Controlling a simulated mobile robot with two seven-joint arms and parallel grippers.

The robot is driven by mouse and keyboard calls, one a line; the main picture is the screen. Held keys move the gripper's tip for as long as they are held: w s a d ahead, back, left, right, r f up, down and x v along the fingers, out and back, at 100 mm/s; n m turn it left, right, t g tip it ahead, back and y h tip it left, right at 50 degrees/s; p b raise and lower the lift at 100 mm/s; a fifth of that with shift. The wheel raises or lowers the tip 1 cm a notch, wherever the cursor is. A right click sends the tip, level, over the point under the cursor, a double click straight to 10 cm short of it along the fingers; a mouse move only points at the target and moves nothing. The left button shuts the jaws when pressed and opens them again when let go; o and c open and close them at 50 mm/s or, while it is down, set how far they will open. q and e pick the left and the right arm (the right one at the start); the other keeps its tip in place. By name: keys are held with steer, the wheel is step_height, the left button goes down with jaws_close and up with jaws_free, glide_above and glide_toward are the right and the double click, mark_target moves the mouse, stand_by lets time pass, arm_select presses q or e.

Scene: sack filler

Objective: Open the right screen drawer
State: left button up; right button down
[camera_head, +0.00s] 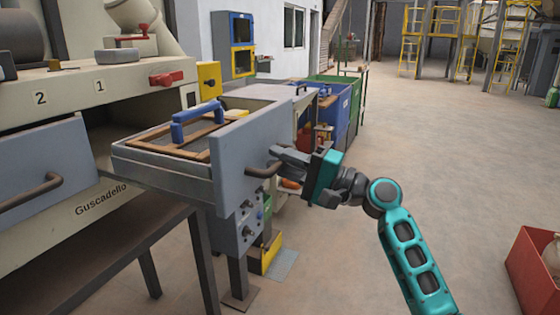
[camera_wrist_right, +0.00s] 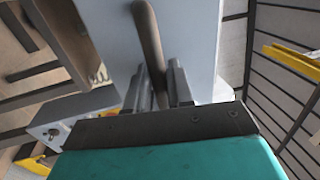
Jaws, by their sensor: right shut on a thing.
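The right screen drawer (camera_head: 228,163) stands pulled out from the machine in the head view, with its grey front panel facing right. A wooden-framed screen (camera_head: 165,145) with a blue handle (camera_head: 197,119) lies in it. My right gripper (camera_head: 277,160) is shut on the drawer's dark bar handle (camera_head: 262,171). In the right wrist view, the handle (camera_wrist_right: 149,38) runs down between the two fingers (camera_wrist_right: 162,88), in front of the grey panel (camera_wrist_right: 195,40). My left gripper is not in view.
A closed left drawer with a brown handle (camera_head: 30,192) sits at the left of the machine. Blue (camera_head: 337,120) and green (camera_head: 350,95) bins stand behind the drawer. A red crate (camera_head: 535,268) is at the lower right. The floor (camera_head: 440,150) between is open.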

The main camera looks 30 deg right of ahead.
steer(key=c, duration=1.2)
jaws_free()
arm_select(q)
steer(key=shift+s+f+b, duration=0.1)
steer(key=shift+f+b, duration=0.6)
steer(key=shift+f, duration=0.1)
arm_select(e)
steer(key=v, duration=1.3)
